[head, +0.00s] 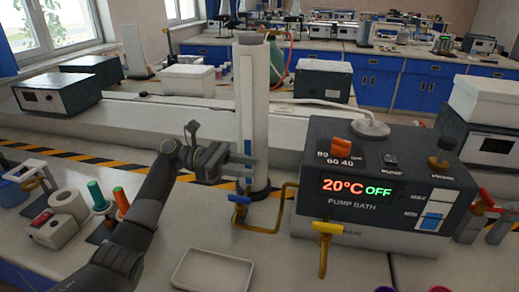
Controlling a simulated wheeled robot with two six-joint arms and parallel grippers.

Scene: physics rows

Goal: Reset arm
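My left arm (142,215) comes in from the lower left and reaches up over the bench. My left gripper (221,144) is at its end, in front of and just left of the tall white column (252,105). I cannot tell whether the right fingertip touches the column. My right gripper is not in view.
The pump bath (374,200) stands right of the column, with its display reading 20°C OFF and yellow valve handles (327,235) at its front. A shallow white tray (213,272) lies in front. Green and orange-handled tools (97,194) and a white roll (68,204) lie left.

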